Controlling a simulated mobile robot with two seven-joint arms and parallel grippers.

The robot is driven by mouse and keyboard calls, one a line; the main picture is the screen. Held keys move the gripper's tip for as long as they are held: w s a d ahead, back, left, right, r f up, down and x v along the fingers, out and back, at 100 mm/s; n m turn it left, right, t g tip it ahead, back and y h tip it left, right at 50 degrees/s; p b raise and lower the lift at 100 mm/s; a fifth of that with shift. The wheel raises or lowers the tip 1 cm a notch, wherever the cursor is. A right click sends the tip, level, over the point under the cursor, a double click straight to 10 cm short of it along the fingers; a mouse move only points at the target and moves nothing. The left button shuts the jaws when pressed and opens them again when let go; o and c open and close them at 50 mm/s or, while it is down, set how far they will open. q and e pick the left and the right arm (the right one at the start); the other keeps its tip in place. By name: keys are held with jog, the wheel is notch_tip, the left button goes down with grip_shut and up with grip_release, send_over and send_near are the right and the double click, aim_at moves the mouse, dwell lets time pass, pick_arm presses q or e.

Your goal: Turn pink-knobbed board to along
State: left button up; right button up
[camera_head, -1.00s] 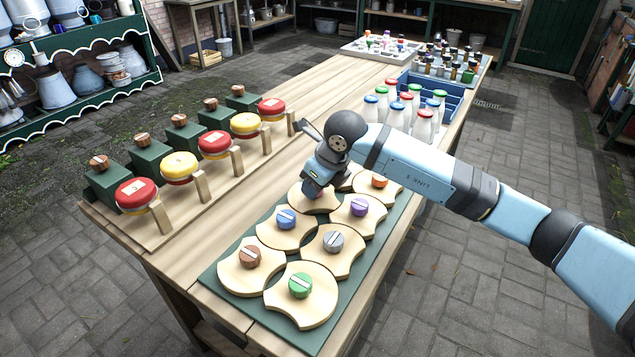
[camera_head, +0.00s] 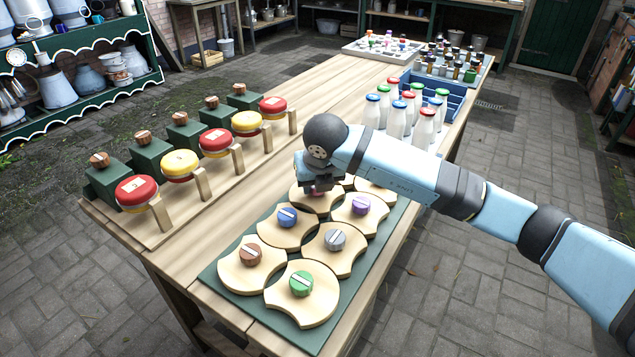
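The pink-knobbed board (camera_head: 308,202) is a pale wooden piece with cut-in sides, in the far part of the left column on the green base (camera_head: 213,277). Only a bit of its pink knob shows beneath my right gripper (camera_head: 318,188). My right gripper points down right at that knob. Its fingers are mostly hidden by the wrist, so I cannot tell whether they grip it. My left gripper is not in view.
Adjoining boards carry blue (camera_head: 287,217), purple (camera_head: 360,205), silver (camera_head: 335,240), brown (camera_head: 250,255) and green (camera_head: 300,284) knobs. Green blocks with red and yellow discs (camera_head: 180,165) stand left. Capped bottles (camera_head: 397,120) stand behind my arm.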

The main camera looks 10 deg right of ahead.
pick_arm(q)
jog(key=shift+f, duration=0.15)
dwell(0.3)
pick_arm(e)
jog(key=o, duration=0.9)
pick_arm(q)
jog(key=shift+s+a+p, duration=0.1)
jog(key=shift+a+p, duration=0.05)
jog(key=shift+p, duration=0.55)
pick_arm(e)
jog(key=v, duration=1.4)
jog(key=shift+f, duration=0.1)
